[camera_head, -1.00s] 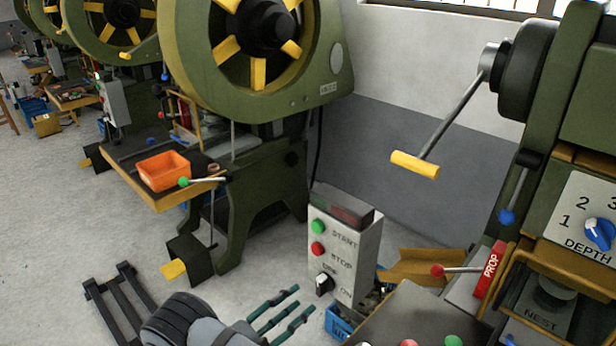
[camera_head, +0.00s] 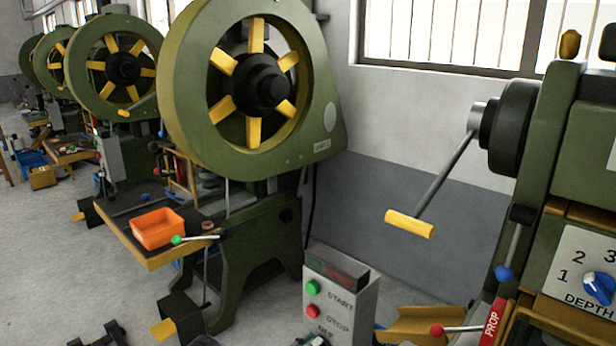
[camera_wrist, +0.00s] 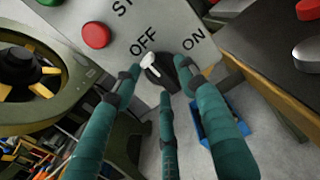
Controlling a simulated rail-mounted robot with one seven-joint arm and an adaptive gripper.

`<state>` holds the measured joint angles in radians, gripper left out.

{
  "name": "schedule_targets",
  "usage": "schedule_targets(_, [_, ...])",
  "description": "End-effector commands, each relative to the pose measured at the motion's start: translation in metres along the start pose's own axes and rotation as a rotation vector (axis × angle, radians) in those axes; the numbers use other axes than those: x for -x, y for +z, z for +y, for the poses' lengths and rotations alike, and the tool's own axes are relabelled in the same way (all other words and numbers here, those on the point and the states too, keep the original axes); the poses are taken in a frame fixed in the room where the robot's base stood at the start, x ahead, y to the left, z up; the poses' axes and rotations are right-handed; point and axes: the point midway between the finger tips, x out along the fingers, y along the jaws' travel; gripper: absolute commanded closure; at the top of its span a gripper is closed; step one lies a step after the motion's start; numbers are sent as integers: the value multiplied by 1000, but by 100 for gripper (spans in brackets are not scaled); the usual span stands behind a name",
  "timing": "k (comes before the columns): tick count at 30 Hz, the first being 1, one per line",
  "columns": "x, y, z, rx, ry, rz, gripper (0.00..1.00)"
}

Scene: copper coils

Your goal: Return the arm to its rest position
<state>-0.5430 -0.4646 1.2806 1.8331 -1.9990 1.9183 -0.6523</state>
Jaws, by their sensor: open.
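My gripper (camera_wrist: 165,105) shows in the wrist view as several teal fingers, spread apart with nothing between them. It is in front of the grey control box, close to a black rotary knob (camera_wrist: 158,72) with a white pointer, which points toward OFF. I cannot tell whether a fingertip touches the knob. In the head view the control box (camera_head: 345,300) stands at the bottom middle with green START and red STOP buttons. Its lower part is cut off. Only small dark parts of my arm show at the bottom edge there.
A green press (camera_head: 270,215) with a yellow-spoked wheel stands left of the box, with an orange bin (camera_head: 158,228) on its table. Another machine at right has a crank with a yellow handle (camera_head: 409,224), a DEPTH dial (camera_head: 598,288) and a red PROP lever. Grey floor is open at left.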

Motion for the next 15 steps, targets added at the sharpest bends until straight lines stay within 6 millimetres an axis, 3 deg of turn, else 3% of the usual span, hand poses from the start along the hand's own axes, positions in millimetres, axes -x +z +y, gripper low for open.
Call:
schedule_targets(5, [24,0,2,9,6,0,58])
schedule_targets(15, [96,0,1,8,7,0,58])
